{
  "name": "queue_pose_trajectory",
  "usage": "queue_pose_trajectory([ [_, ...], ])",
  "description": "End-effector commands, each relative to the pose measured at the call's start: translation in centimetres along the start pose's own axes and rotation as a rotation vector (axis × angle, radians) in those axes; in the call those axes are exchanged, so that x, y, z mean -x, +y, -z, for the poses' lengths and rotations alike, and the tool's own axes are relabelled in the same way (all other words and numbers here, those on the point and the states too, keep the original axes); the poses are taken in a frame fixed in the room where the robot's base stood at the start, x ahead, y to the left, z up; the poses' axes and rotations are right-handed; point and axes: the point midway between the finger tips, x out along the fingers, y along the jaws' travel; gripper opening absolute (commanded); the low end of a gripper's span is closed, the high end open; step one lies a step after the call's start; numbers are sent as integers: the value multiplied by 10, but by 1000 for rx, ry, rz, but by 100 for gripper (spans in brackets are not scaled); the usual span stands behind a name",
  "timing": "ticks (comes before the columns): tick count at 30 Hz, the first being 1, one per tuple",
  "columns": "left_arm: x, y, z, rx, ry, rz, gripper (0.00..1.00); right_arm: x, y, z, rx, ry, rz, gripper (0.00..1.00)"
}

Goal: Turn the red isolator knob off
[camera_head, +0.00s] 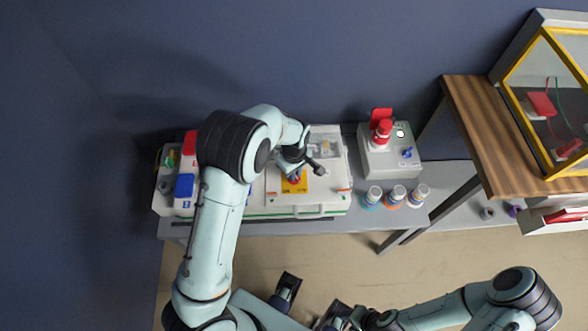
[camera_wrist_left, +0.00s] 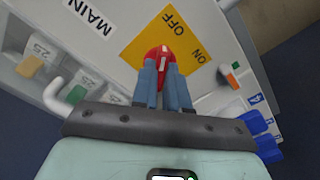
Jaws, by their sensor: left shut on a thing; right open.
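The red isolator knob (camera_wrist_left: 161,54) sits on a yellow plate (camera_wrist_left: 140,45) marked OFF and ON, on a white panel marked MAIN. My left gripper (camera_wrist_left: 162,72) is shut on the knob, with one finger on each side of it. A white line on the knob points roughly up the picture, towards the OFF side. In the head view my left gripper (camera_head: 293,174) is over the yellow plate (camera_head: 297,186) and partly covers the knob. My right gripper (camera_head: 335,316) is open at the bottom edge, away from the bench and partly cut off.
A grey box (camera_head: 388,160) with a red mushroom button (camera_head: 382,131) stands right of the panel. Several small jars (camera_head: 396,194) are in front of it. A blue block (camera_head: 184,185) is at the left. A wooden shelf (camera_head: 490,140) carries a yellow-framed case at the right.

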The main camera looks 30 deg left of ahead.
Motion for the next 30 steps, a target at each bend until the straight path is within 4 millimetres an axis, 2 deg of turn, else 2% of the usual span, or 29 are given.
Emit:
queue_pose_trajectory([
  [10, 1, 1, 1, 137, 2, -2, 0, 9, -4, 1, 1, 4, 1, 43],
  [26, 1, 1, 1, 162, 1, -3, 0, 10, -4, 1, 2, 4, 1, 43],
  [27, 1, 1, 1, 162, 1, -3, 20, 10, -4, 1, 2, 4, 1, 43],
  [29, 1, 1, 1, 161, 1, -3, 39, 10, -4, 1, 1, 4, 1, 43],
  [30, 0, 1, 1, 161, 1, -3, 39, 10, -4, 1, 2, 4, 1, 43],
])
